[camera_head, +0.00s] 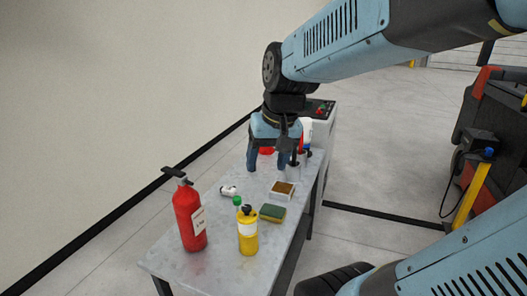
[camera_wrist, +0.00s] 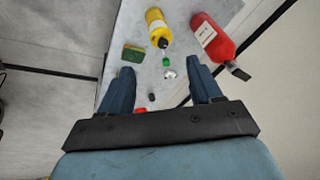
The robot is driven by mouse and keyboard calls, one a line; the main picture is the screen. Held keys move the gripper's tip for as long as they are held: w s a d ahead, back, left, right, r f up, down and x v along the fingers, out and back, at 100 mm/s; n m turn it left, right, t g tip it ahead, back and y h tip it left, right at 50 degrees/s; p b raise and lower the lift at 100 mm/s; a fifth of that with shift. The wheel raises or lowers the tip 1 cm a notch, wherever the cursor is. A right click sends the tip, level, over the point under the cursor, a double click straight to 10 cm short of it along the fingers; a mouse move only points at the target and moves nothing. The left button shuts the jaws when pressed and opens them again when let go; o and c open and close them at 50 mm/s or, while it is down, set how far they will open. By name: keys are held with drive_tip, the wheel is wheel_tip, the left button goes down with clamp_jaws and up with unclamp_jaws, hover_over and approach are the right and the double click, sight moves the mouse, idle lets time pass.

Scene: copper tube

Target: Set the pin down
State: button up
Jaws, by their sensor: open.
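My gripper (camera_head: 268,168) is open above the far half of the grey table (camera_head: 185,262), its fingers pointing down. In the wrist view my gripper (camera_wrist: 160,72) shows its two blue fingers wide apart with nothing held between them. No pin can be made out for certain. A small dark piece (camera_wrist: 151,97) lies on the table, seen between the fingers, and I cannot tell what it is. A small white piece (camera_head: 228,190) lies near a green cap (camera_head: 237,200); both also show in the wrist view, the white piece (camera_wrist: 169,74) beyond the dark one.
A red extinguisher (camera_head: 188,218) and a yellow bottle (camera_head: 247,235) stand at the table's near end. A green-and-yellow sponge (camera_head: 272,213) and a small open box (camera_head: 282,190) lie along the right edge. A red item (camera_head: 266,151) and a white bottle (camera_head: 306,130) are partly hidden behind my gripper.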

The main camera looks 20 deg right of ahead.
drive_tip(key=shift+s+d+r+n+t+h, duration=0.15)
drive_tip(key=shift+s+r+n+t+h, duration=0.2)
drive_tip(key=shift+s+r+t, duration=0.35)
drive_tip(key=shift+s+d+r+n+t+h, duration=0.2)
drive_tip(key=shift+s+r+n+t, duration=0.35)
drive_tip(key=shift+s, duration=0.4)
drive_tip(key=shift+r, duration=0.1)
